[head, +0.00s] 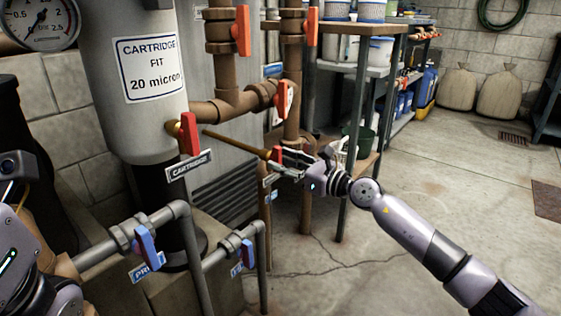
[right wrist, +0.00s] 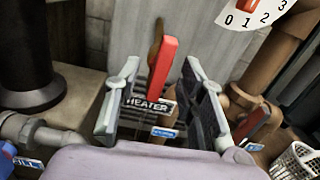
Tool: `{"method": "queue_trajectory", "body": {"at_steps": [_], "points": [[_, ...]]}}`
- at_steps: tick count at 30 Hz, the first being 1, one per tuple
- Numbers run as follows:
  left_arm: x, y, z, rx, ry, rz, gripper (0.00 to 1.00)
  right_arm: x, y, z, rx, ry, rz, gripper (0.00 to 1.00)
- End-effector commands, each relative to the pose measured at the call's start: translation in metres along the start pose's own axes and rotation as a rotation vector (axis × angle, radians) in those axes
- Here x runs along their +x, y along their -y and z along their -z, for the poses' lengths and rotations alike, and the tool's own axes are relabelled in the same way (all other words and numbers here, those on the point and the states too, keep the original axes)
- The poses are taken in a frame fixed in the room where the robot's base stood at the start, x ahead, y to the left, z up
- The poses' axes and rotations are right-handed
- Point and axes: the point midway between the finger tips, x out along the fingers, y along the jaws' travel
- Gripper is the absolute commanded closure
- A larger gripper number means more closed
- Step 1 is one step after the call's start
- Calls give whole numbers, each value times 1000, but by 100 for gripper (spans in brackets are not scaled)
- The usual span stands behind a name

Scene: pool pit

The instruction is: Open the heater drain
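The heater drain is a brown pipe stub (head: 235,143) with a red lever (head: 276,154) at its end. In the right wrist view the red lever (right wrist: 163,62) stands roughly upright, above a HEATER label (right wrist: 148,103). My right gripper (head: 308,157) is at the lever from the right. In the right wrist view the fingers of this gripper (right wrist: 161,80) are spread, one on each side of the lever, with gaps showing. In the head view the fingers partly cover the lever's label. My left arm shows at the lower left edge; its fingertips are not visible.
A red CARTRIDGE lever (head: 189,134) is on the grey filter housing (head: 135,70). Blue levers (head: 146,246) (head: 247,253) sit on grey pipes below. Other red levers (head: 241,30) (head: 283,100) are on brown pipes behind. A shelf (head: 365,70) with tubs stands behind; the right floor is open.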

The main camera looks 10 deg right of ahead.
Motion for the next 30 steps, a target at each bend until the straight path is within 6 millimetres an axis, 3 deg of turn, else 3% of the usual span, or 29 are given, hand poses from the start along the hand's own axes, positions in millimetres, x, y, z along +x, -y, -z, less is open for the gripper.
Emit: {"method": "queue_trajectory", "body": {"at_steps": [5,19,30], "points": [[1,0,0,0,0,0,63,-4,0,0,1,0,0,63],[-6,1,-4,-2,19,7,63,-64,0,2,0,-1,1,63],[1,0,1,1,-5,-2,63,-70,0,0,0,1,0,63]]}}
